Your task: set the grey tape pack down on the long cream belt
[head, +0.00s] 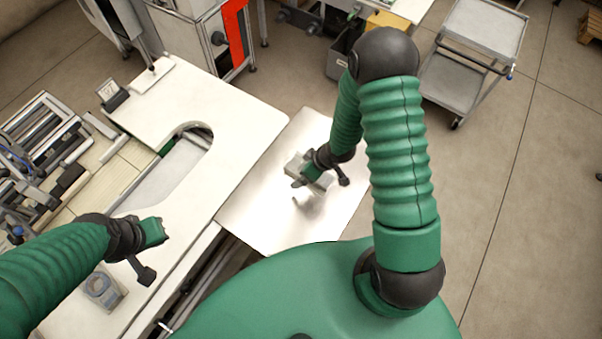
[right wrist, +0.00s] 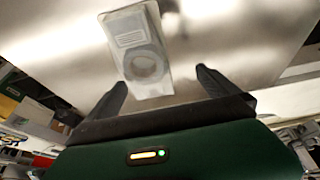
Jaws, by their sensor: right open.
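A grey tape pack (right wrist: 143,50) with a round opening lies on the shiny metal plate in the right wrist view. In the head view it shows partly behind my right gripper (head: 305,178). The right gripper also shows in the right wrist view (right wrist: 163,82), open, with its fingers at the near end of the pack, one to either side; contact cannot be told. My left gripper (head: 156,231) hangs over the white worktop, with its finger gap unclear. The cream belt (head: 112,176) runs at the left, partly hidden by machine parts and my left arm.
The metal plate (head: 262,205) adjoins the white worktop (head: 232,118), which has a rounded cutout. Another grey pack (head: 100,289) lies on the worktop below my left gripper. Rollers and frames (head: 45,130) crowd the far left. A grey cart (head: 480,40) stands on the floor.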

